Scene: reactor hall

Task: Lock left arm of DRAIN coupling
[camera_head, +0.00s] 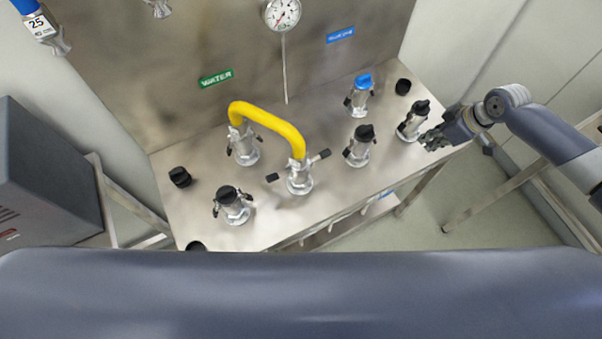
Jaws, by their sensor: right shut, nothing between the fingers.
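A yellow hose (268,121) arches between two metal couplings on the steel bench. Its rear end sits on a coupling (244,148) below the green WATER label, whose arms hang down against its body. Its front end sits on a coupling (299,181) with both black-tipped arms standing out sideways: the left arm (273,177) points left, the right arm (322,154) points right and up. No DRAIN label is readable, so I cannot confirm which coupling is DRAIN. My right gripper (430,140) is shut and empty beside the far-right black-capped coupling. My left gripper is out of view.
Other couplings stand around: black-capped ones at front left (232,206), centre right (359,148) and far right (411,122), and a blue-capped one (359,95). A gauge (282,14) hangs on the back panel. A grey box (45,170) stands left of the bench.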

